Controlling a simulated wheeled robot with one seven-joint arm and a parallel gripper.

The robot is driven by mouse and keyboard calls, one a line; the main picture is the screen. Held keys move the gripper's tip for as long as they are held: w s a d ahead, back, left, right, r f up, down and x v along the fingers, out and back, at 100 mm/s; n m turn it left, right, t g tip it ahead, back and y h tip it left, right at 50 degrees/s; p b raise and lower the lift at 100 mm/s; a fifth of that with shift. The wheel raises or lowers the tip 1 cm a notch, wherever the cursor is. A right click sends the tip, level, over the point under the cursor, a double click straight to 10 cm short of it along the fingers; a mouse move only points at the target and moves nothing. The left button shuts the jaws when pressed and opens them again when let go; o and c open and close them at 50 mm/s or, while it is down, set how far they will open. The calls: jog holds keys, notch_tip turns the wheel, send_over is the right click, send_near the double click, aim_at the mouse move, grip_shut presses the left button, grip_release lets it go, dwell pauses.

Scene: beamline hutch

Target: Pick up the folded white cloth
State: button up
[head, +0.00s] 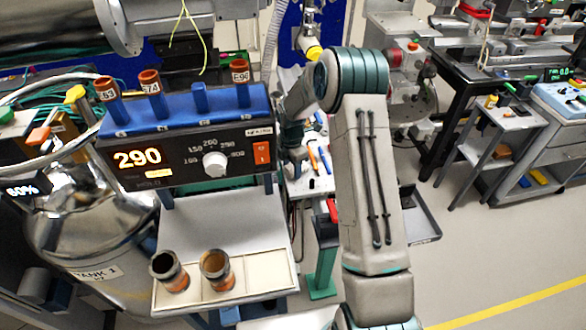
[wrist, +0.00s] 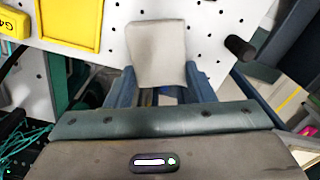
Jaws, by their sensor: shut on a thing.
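The folded white cloth (wrist: 157,50) shows in the wrist view as an off-white, flat, rectangular pad with rounded corners. My gripper (wrist: 160,78) has its two blue fingers at the cloth's left and right lower edges and is shut on it. The cloth stands out beyond the fingertips, in front of a white perforated surface (wrist: 215,40). I cannot tell if the cloth touches that surface. In the head view my arm reaches away behind the heater box, and the gripper and cloth are hidden there.
In the wrist view a yellow bin (wrist: 72,20) is at the upper left and a black peg (wrist: 240,48) is right of the cloth. In the head view the heater box (head: 190,140) showing 290 stands left of my arm. Open floor (head: 480,250) lies to the right.

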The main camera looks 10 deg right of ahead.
jog(key=r, duration=0.1)
jog(key=r+b, duration=0.1)
jog(key=d+r, duration=0.1)
jog(key=shift+s+d+r, duration=0.1)
jog(key=shift+s+r, duration=0.15)
jog(key=shift+r, duration=0.1)
jog(key=s+d+r+b, duration=0.2)
jog(key=s+d+r, duration=0.3)
jog(key=d, duration=0.4)
jog(key=shift+s+r, duration=0.15)
jog(key=shift+r, duration=0.55)
jog(key=o, duration=0.5)
jog(key=c, duration=0.3)
